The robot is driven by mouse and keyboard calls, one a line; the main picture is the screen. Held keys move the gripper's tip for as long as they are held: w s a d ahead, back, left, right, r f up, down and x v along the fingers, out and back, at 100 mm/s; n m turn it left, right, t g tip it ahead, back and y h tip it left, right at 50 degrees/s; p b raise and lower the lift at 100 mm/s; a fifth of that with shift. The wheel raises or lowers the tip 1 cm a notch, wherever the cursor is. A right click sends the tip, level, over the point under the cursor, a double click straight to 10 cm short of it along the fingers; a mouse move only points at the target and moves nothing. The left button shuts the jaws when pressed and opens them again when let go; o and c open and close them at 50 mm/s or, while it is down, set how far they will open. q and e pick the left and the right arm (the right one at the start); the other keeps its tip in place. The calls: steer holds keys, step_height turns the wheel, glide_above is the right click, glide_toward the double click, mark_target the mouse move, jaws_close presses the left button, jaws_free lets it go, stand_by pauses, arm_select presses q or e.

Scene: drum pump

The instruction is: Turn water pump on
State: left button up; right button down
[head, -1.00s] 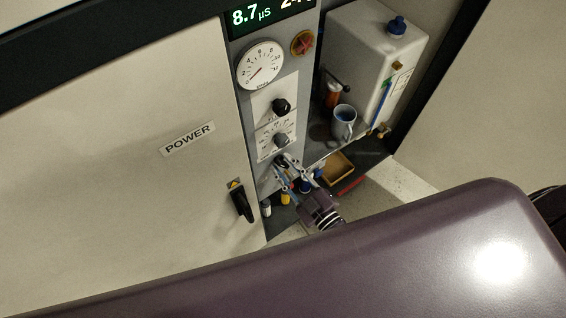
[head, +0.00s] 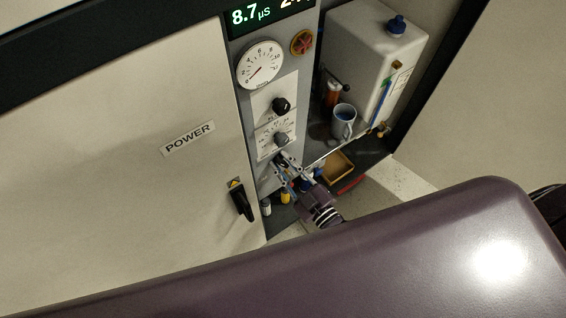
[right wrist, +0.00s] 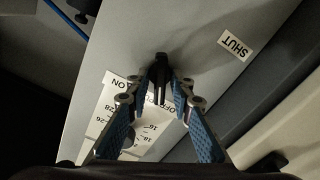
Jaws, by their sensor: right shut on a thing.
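A grey control panel (head: 240,112) carries a column of knobs. My right gripper (head: 282,159) is at the lowest dark switch knob, below the two upper knobs, and its fingers largely hide it in the head view. In the right wrist view the gripper (right wrist: 160,88) is shut on the black switch knob (right wrist: 161,66). The ON label (right wrist: 114,84) is left of the knob, and the OFF label (right wrist: 154,101) is just below it, partly covered by the fingers. The knob's exact angle is hard to tell. My left gripper is not in view.
A black upper knob (head: 281,105) and a grey dial knob (head: 281,139) are above the gripper. A round gauge (head: 260,65) and a red knob (head: 302,43) are higher. A white tank (head: 365,50) and a mug (head: 343,122) stand to the right. A POWER handle (head: 241,201) is left.

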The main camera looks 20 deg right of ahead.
steer(key=m, duration=0.5)
steer(key=shift+d+m+p, duration=0.15)
steer(key=shift+m+p, duration=0.15)
steer(key=m, duration=0.5)
steer(key=shift+d+m, duration=0.1)
steer(key=shift+m, duration=0.3)
steer(key=c, duration=2)
jaws_free()
steer(key=v, duration=1.2)
